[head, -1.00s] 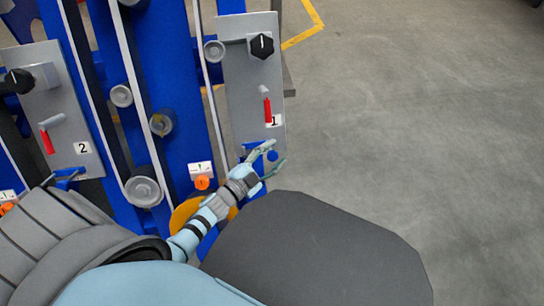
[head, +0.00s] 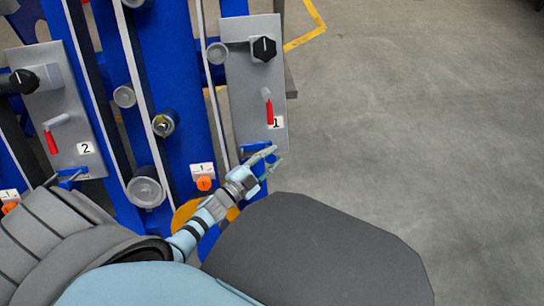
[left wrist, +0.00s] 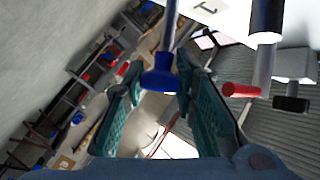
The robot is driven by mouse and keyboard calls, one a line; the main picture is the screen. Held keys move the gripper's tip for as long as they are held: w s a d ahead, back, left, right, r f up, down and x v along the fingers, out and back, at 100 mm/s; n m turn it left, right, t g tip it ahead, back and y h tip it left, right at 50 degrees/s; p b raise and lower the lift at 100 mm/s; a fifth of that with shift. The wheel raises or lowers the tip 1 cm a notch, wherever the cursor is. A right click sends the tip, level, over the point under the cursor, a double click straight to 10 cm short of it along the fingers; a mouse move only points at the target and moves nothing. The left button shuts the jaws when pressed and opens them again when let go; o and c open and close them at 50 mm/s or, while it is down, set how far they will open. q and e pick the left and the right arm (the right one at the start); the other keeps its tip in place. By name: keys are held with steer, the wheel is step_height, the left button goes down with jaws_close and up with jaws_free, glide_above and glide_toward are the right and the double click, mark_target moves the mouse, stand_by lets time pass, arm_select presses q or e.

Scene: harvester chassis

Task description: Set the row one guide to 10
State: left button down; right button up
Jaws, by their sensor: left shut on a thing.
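The row one panel (head: 252,105) is a grey plate with a "1" label near its lower edge. It carries a black dial (head: 264,48) with a white mark at the top and a red-tipped lever (head: 270,112) lower down. My left gripper (head: 275,158) is at the bottom end of this panel, shut on a blue knob. In the head view the fingers hide the knob. I cannot read a guide value. My right gripper is not in view.
A similar panel marked "2" (head: 72,120) stands at the left with its own dial and lever. Blue frame beams and grey rollers (head: 146,190) lie between the panels. An orange piece (head: 204,183) sits under a small "1" label. The floor at the right is clear.

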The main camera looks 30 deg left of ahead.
arm_select(q)
steer(key=c, duration=1.3)
jaws_free()
steer(key=v, duration=1.2)
